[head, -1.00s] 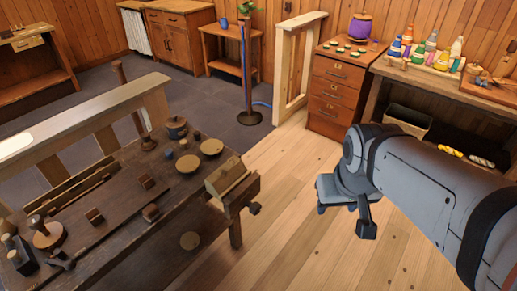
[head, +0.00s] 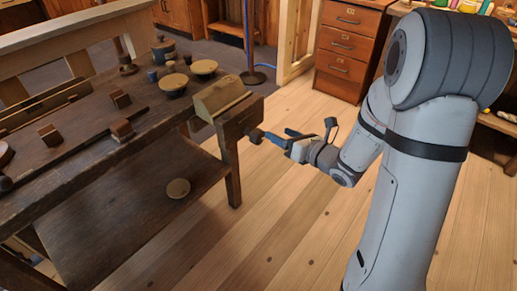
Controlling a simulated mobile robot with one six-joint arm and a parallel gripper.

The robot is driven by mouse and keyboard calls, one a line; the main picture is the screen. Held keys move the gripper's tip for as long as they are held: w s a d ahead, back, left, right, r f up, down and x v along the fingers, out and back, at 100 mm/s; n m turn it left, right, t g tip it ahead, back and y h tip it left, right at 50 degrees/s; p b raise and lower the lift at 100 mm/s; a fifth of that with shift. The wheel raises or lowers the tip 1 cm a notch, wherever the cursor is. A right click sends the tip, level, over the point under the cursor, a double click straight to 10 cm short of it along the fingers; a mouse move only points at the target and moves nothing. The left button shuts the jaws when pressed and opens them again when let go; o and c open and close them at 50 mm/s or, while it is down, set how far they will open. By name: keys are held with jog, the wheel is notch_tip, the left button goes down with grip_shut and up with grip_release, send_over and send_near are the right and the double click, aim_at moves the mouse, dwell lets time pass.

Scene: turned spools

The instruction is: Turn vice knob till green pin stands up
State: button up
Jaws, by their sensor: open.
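The wooden vice (head: 232,112) sits at the right end of the dark workbench (head: 95,145), with a pale block (head: 220,96) at its top. Its dark round knob (head: 256,135) sticks out from the vice's right face. My gripper (head: 279,136) is open, with bluish fingers pointing left at the knob. The fingertips are at or just short of the knob; I cannot tell whether they touch it. I cannot make out a green pin in this view.
Wooden bowls (head: 173,84) and small blocks (head: 122,130) stand on the bench. A round piece (head: 178,188) lies on its lower shelf. A drawer cabinet (head: 345,45) stands behind. The plank floor (head: 270,230) right of the bench is clear.

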aim_at(261, 138)
jog(key=f+n+y, duration=0.1)
jog(key=s+a+f+n+y+b, duration=0.1)
jog(key=n+y, duration=0.1)
jog(key=shift+s+a+f+n+g, duration=0.3)
jog(key=shift+a+f+n, duration=0.05)
jog(key=shift+f+n, duration=0.05)
jog(key=shift+w+a, duration=0.1)
jog(key=shift+a, duration=0.2)
jog(key=b+x, duration=0.1)
jog(key=x, duration=0.6)
jog(key=shift+r, duration=0.1)
jog(key=shift+c, duration=0.2)
jog(key=c, duration=0.9)
jog(key=shift+d, duration=0.15)
jog(key=shift+c, duration=0.2)
jog(key=shift+b, duration=0.4)
